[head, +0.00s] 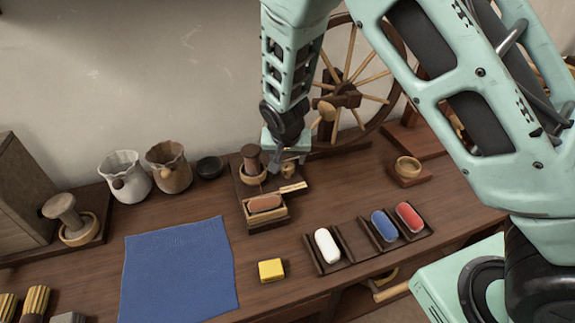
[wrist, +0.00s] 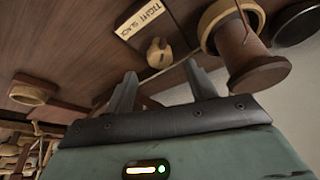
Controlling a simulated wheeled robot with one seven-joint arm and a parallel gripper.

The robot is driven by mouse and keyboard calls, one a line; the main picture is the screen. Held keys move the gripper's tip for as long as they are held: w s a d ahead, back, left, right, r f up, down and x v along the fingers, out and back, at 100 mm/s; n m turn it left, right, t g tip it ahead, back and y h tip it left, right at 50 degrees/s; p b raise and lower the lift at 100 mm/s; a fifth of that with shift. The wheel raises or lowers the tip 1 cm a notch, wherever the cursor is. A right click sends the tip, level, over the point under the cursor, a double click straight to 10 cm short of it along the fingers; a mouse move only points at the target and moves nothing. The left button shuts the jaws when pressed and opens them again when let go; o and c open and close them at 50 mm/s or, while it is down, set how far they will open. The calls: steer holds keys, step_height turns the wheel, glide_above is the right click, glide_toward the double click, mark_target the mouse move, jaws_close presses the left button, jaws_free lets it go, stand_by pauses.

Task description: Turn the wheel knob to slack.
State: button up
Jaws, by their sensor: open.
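The small pale wooden knob (wrist: 158,54) sits on the dark board beside a cream label (wrist: 140,18) reading "TIGHT" and "SLACK". In the head view the knob (head: 290,168) is partly hidden by my gripper, and the label (head: 293,187) lies just in front of it. My gripper (wrist: 162,82) is open and empty. In the wrist view its two fingertips are apart, with the knob showing beyond the gap between them. In the head view my gripper (head: 279,160) is close beside the knob. I cannot tell which word the knob points to.
A wooden spool in a ring (wrist: 238,45) stands close to the right fingertip in the wrist view. The spoked wheel (head: 348,98) stands behind. A tray with a brown block (head: 265,204) is in front. A blue cloth (head: 180,270) lies front left.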

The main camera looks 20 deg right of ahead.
mark_target(288, 166)
steer(key=shift+x, duration=2.25)
steer(key=c, duration=1)
steer(key=n, duration=0.2)
steer(key=n+y, duration=0.1)
steer(key=n, duration=0.1)
steer(key=shift+d+t+y, duration=0.15)
steer(key=shift+t+y, duration=0.15)
steer(key=shift+n+y+p, duration=0.4)
steer(key=shift+n+y, duration=0.3)
steer(key=shift+n, duration=1)
steer(key=shift+w, duration=0.1)
